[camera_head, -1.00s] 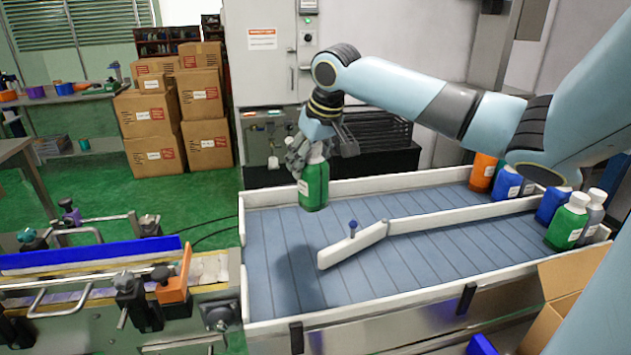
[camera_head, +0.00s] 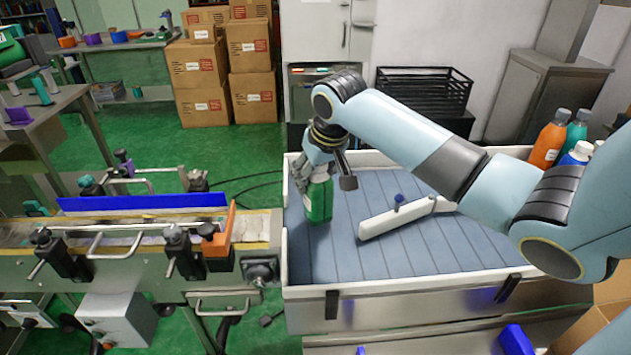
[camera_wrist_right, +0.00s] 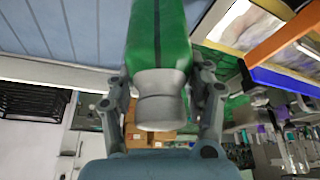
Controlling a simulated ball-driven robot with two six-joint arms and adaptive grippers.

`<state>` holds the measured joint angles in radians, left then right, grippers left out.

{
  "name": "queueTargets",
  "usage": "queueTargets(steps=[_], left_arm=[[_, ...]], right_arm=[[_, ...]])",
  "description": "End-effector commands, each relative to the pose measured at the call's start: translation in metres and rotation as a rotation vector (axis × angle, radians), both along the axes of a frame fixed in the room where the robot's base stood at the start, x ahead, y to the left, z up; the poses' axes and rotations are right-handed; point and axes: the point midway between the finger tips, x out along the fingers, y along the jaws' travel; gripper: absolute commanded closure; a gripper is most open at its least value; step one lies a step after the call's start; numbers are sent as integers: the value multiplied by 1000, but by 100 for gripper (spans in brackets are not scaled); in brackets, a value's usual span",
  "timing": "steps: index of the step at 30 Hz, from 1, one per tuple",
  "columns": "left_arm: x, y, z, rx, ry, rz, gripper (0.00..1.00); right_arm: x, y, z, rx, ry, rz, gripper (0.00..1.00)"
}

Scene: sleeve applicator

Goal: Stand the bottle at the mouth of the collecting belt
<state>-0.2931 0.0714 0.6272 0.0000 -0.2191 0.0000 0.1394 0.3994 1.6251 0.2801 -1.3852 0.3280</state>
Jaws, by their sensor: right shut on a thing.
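The green bottle (camera_head: 319,200) with a pale cap is upright at the left end of the blue-grey slatted collecting belt (camera_head: 350,258). My right gripper (camera_head: 322,170) is shut on it near its top, from above. I cannot tell whether its base touches the belt. In the right wrist view, the green bottle (camera_wrist_right: 158,35) sits between the two fingers of my right gripper (camera_wrist_right: 160,85), its whitish cap towards the camera. My left gripper is out of view.
A white guide bar (camera_head: 385,222) with a blue knob stands on the belt right of the bottle. White side walls edge the belt. Orange (camera_head: 549,140), teal and blue bottles stand at its far right. A conveyor with a blue rail (camera_head: 140,202) lies to the left.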

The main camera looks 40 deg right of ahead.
Motion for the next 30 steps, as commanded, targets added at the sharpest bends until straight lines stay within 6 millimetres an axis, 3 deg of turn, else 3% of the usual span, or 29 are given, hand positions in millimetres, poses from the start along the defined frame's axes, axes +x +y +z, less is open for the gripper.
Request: queueTargets(steps=[4, 15, 16, 21, 30], left_arm=[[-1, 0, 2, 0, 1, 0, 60], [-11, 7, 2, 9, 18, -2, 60], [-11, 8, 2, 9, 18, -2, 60], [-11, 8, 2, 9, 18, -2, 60], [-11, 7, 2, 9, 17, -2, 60]], right_arm=[[0, 0, -19, 2, 0, 0, 95], [0, 0, -24, 1, -1, 0, 95], [0, 0, -24, 1, 0, 0, 46], [0, 0, -24, 1, 0, 0, 25], [0, 0, -22, 1, 0, 0, 25]])
